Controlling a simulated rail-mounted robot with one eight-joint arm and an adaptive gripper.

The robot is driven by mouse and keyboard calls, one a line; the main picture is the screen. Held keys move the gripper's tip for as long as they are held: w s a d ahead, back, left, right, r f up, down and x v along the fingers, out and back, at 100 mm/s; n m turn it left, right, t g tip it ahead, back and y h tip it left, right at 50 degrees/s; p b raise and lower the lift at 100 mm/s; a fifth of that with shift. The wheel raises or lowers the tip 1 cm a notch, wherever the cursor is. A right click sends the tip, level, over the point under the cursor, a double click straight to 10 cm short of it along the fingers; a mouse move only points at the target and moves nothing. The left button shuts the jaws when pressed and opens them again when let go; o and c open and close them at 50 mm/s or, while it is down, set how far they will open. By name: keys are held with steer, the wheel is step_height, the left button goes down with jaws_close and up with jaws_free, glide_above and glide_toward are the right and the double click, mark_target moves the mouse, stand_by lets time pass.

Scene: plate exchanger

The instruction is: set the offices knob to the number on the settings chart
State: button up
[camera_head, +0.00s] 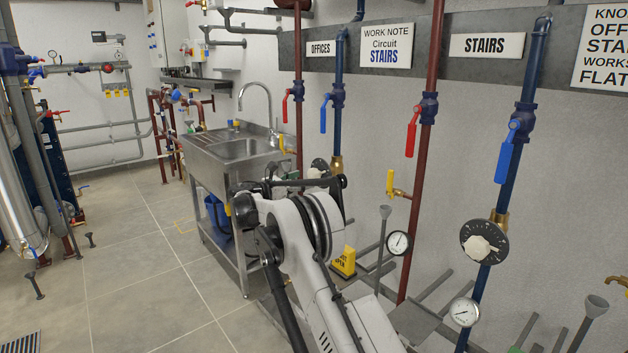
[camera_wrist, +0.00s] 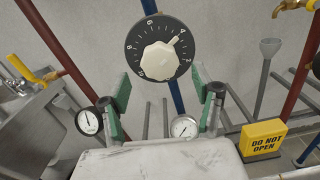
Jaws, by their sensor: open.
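The offices knob is a black dial with white numbers (camera_wrist: 139,35) and a pale central knob (camera_wrist: 158,60). In the wrist view the pale pointer is turned to the upper right, near the 4. In the head view the dial (camera_head: 320,165) is mostly hidden behind my arm, below the OFFICES sign (camera_head: 320,48). My gripper (camera_wrist: 161,82) is open and empty; its green-padded fingers stand apart below and either side of the dial. The settings chart (camera_head: 602,46) is at the upper right edge of the head view, cut off, with its numbers out of view.
The stairs dial (camera_head: 486,242) is on the right blue pipe, below the STAIRS sign (camera_head: 486,45). Gauges (camera_wrist: 184,127), a yellow DO NOT OPEN block (camera_wrist: 263,138) and a yellow-handled valve (camera_wrist: 20,67) are near. A steel sink (camera_head: 240,150) stands behind my arm.

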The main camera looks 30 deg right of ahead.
mark_target(310, 177)
steer(key=b+x, duration=0.1)
steer(key=x, duration=0.4)
steer(key=shift+w+d, duration=0.1)
steer(key=shift+d, duration=0.3)
steer(key=c, duration=1.2)
steer(key=m+p, duration=0.1)
steer(key=m, duration=0.4)
steer(key=shift+w+r+m+p, duration=0.1)
steer(key=shift+m+p, duration=0.2)
steer(key=m+p, duration=0.1)
steer(key=m, duration=0.5)
steer(key=shift+a+m, duration=0.1)
steer(key=shift+m, duration=0.2)
